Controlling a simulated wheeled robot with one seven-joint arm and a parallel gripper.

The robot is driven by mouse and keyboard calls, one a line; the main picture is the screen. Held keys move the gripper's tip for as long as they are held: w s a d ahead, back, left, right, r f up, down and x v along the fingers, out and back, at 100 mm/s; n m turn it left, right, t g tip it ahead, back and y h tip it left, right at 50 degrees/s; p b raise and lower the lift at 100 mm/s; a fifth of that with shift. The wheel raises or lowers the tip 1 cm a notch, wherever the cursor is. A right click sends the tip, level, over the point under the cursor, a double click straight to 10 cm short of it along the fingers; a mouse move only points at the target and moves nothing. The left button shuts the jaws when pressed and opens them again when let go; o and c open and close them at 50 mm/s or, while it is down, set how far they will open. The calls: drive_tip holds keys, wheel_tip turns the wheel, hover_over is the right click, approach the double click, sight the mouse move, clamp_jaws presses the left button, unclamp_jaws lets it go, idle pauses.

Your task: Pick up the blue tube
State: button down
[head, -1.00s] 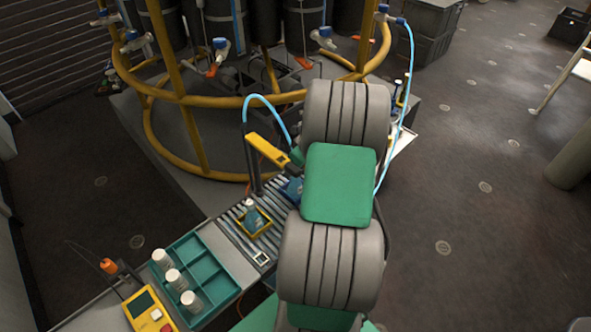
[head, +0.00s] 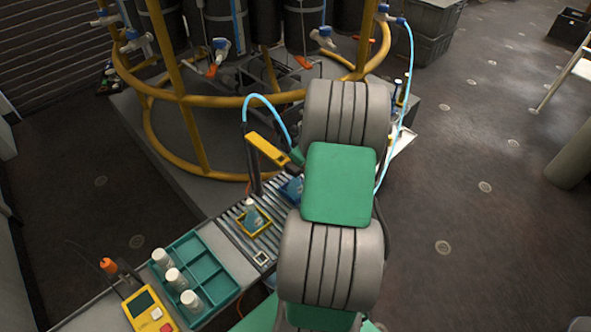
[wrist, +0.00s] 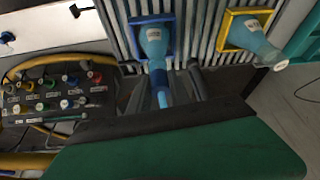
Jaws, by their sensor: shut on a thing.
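In the wrist view a blue tube (wrist: 163,97) shows between the two dark fingers of my gripper (wrist: 168,95), which is shut on it. The tube's upper part is dark blue and its lower part light blue. Just beyond it, a flask (wrist: 155,42) stands in a blue frame (wrist: 137,20) on the ribbed rollers. In the head view my arm hides the gripper and what it holds. There a light blue tube (head: 407,100) runs from a tap at the upper right down behind my arm. Another light blue tube (head: 268,99) arches by a yellow bar.
A flask (head: 252,212) in a yellow frame (head: 240,222) stands on the roller conveyor (head: 228,228). A teal tray (head: 222,272) holds white-capped jars. A yellow meter (head: 148,310) lies beside it. Yellow railings (head: 188,100) ring the black tanks behind. Open floor is at the right.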

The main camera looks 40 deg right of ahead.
wheel_tip(320, 180, up, 31)
drive_tip(key=p, duration=1)
idle(0.9)
drive_tip(key=shift+f, duration=0.15)
